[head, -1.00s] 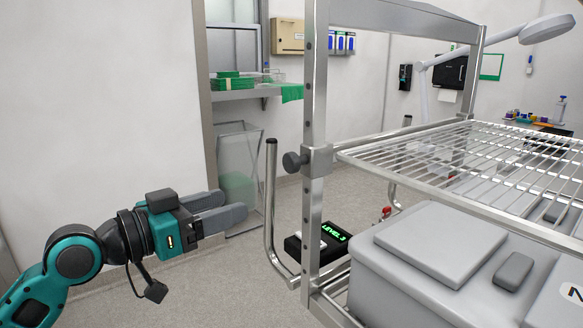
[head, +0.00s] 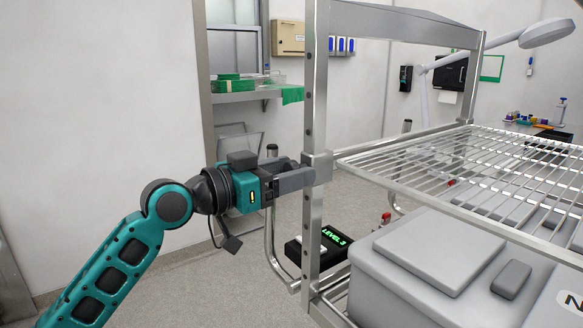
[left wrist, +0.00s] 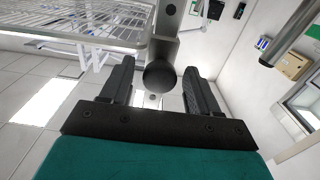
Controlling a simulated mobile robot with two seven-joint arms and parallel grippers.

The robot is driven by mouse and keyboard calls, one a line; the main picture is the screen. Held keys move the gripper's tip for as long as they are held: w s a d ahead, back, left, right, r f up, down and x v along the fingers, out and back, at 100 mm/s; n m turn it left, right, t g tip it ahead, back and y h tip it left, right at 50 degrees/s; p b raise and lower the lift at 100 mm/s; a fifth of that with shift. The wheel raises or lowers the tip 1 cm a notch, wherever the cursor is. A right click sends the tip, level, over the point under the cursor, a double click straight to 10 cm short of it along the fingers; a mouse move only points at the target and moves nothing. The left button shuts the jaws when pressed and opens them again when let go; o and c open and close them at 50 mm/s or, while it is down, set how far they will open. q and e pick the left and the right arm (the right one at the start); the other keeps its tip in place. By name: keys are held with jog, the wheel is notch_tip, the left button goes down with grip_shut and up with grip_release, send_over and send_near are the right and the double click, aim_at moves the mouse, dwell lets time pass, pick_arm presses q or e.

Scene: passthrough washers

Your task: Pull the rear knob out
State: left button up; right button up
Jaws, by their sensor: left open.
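A dark round knob (left wrist: 160,77) sticks out of the metal collar (left wrist: 162,48) on the rack's upright post. In the left wrist view it lies between my two fingers, with a gap on each side. My left gripper (head: 303,174) is open at the collar on the post (head: 317,120) in the head view, its fingers on either side of the knob. There the knob is mostly hidden by the gripper. I cannot tell whether a finger touches the collar. My right gripper is not in view.
A wire shelf (head: 460,165) extends right from the post, above a large grey box (head: 430,262). A curved metal handle (head: 268,235) stands just left of the post. A black "LEVEL 3" unit (head: 318,245) sits low behind it. Open floor lies to the left.

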pick_arm(q)
jog(key=shift+w+d, duration=0.25)
jog(key=shift+d, duration=0.2)
grip_shut()
dwell(0.3)
